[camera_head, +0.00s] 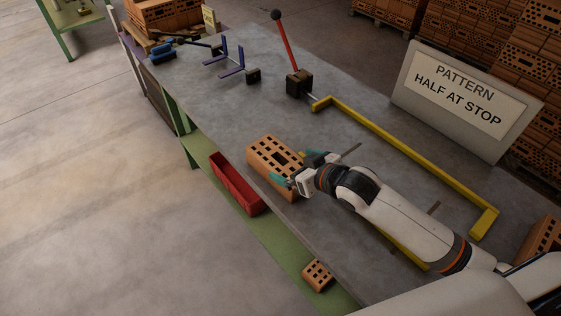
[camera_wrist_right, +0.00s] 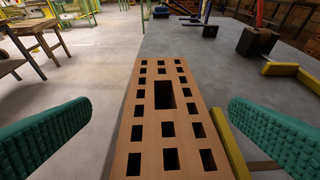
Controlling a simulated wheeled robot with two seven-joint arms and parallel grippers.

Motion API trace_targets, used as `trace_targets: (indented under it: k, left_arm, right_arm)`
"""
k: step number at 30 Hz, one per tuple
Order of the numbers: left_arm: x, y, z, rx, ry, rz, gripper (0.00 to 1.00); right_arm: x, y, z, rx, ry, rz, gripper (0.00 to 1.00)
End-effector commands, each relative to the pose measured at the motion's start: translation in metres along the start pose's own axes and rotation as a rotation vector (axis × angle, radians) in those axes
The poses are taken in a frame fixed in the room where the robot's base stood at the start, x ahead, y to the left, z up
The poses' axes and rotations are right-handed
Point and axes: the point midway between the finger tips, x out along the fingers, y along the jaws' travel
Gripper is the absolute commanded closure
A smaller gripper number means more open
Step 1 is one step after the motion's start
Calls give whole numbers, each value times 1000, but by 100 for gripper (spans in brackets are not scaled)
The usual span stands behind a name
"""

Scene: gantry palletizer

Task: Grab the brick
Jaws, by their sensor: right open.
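An orange brick (camera_head: 274,160) with rows of holes lies on the grey workbench near its front edge. My right gripper (camera_head: 294,170) is at the brick's near right end, with its teal fingers apart. In the right wrist view the brick (camera_wrist_right: 163,92) lies between the two open teal fingers (camera_wrist_right: 160,140), with a visible gap on each side. Whether any finger touches the brick cannot be told from the head view. My left gripper is not in view.
A yellow frame (camera_head: 402,162) lies on the bench right of the brick. A red lever (camera_head: 284,45) stands on a black base behind it. A sign (camera_head: 466,95) reads "PATTERN HALF AT STOP". Below are a red bin (camera_head: 235,184) and a smaller brick (camera_head: 317,275) on the green shelf.

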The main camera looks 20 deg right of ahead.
Motion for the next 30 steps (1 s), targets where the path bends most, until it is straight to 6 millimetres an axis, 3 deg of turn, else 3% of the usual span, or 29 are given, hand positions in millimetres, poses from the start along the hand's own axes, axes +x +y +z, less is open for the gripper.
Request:
trace_targets:
  k: [6, 11, 18, 27, 30]
  left_arm:
    - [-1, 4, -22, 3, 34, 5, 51]
    - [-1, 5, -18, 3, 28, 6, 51]
    - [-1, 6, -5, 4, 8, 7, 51]
    - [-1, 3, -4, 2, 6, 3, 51]
    - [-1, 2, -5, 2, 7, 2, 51]
  right_arm:
    - [26, -1, 0, -1, 0, -1, 0]
    - [39, -2, -1, -1, 1, -2, 0]
    - [74, -5, -3, -1, 0, -2, 0]
    - [80, -5, -4, -3, 1, -1, 0]
    - [79, -5, -4, -3, 1, -1, 13]
